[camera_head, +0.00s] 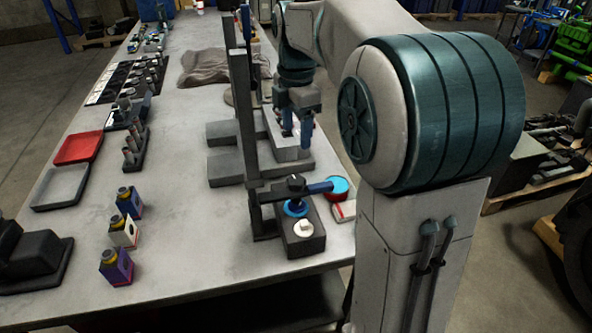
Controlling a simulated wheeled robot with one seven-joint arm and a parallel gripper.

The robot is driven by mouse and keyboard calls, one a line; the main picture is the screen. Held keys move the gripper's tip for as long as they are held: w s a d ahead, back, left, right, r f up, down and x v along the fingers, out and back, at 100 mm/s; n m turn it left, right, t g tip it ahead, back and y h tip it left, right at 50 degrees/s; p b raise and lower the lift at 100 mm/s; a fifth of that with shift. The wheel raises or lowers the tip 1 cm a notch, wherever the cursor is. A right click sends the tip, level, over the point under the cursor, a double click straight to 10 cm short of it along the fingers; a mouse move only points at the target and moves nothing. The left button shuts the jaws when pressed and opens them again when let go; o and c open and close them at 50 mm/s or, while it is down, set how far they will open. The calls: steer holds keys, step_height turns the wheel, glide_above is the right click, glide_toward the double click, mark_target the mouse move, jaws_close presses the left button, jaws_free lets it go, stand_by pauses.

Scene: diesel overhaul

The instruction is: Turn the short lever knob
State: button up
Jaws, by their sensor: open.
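A dark box-shaped fixture (303,246) stands near the front right of the bench. A dark lever with a blue end (319,187) lies across its top, above a blue ring (296,208). A white knob (303,229) sits on the fixture's front part. I cannot tell for sure which of these is the short lever knob. My gripper (290,132) points down behind this fixture, over a pale grey block (293,154). It is open, and its fingers are apart from the lever and the white knob. My arm hides part of the area behind it.
A tall dark post (241,130) stands left of my gripper, with grey stepped blocks (224,165) beside it. A blue-topped red tin (338,188) is close right of the fixture.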

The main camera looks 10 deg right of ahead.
mark_target(296, 180)
step_height(296, 180, down, 14)
steer(key=shift+r+p, duration=0.1)
steer(key=shift+p, duration=0.55)
steer(key=c, duration=1)
